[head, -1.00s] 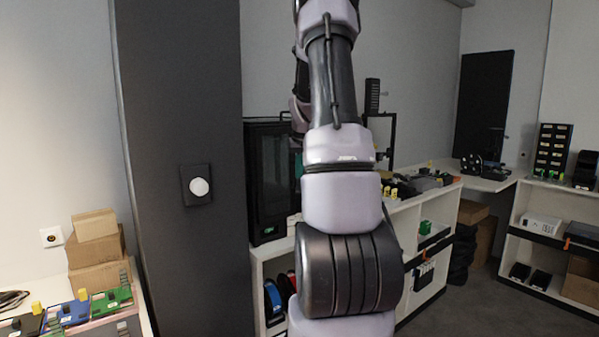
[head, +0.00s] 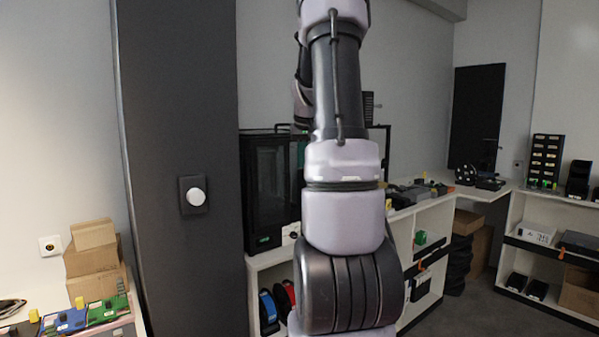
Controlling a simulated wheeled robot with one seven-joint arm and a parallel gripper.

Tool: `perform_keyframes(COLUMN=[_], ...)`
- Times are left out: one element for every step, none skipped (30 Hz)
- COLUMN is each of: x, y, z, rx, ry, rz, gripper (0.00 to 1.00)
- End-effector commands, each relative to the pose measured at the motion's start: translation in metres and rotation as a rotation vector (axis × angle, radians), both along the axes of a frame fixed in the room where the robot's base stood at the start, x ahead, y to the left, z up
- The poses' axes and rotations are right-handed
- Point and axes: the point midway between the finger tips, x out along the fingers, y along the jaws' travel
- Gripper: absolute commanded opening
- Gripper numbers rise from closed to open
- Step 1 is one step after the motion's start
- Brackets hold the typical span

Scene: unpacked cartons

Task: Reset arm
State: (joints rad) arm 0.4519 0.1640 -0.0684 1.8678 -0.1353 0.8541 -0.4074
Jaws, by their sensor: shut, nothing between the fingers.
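My arm rises through the middle of the head view and runs out past the top edge. Its shoulder and upper links are large and close, in pale grey and black. Part of a farther link shows behind the upper link, left of it, in front of the dark glass-fronted cabinet (head: 270,190). I cannot make out my gripper or its fingers in this view.
A dark pillar with a round white knob (head: 196,197) stands left of my arm. Small cartons (head: 94,262) and coloured boards (head: 108,309) lie on the left counter. A white shelf unit (head: 428,225) is behind my arm at right. Open floor (head: 455,318) shows at lower right.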

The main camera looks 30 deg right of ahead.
Motion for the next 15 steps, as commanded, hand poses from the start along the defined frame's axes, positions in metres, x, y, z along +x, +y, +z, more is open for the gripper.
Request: perform_keyframes(x=[-0.001,-0.002,-0.003,-0.003,-0.003,-0.004,-0.004,-0.004,-0.004,-0.004,-0.005,-0.008,-0.010,-0.013,-0.020], y=[0.000,0.000,0.000,0.000,0.000,0.001,0.001,0.001,0.002,0.004,0.007,0.015,0.023,0.033,0.049], z=[0.004,0.005,0.007,0.008,0.008,0.009,0.009,0.009,0.009,0.010,0.012,0.016,0.021,0.026,0.034], rx=[0.000,0.000,0.000,0.000,0.000,0.000,0.000,0.000,0.001,0.001,0.003,0.006,0.010,0.015,0.023], ry=[0.000,0.000,0.000,0.000,0.000,0.000,0.000,0.001,0.000,-0.002,-0.005,-0.012,-0.020,-0.029,-0.044], rz=[0.000,0.000,0.001,0.001,0.001,0.001,0.001,0.001,0.001,0.002,0.002,0.004,0.007,0.010,0.014], gripper=[0.00,0.00,0.00,0.00,0.00,0.00,0.00,0.00,0.00,0.00,0.00,0.00,0.00,0.00,0.00])
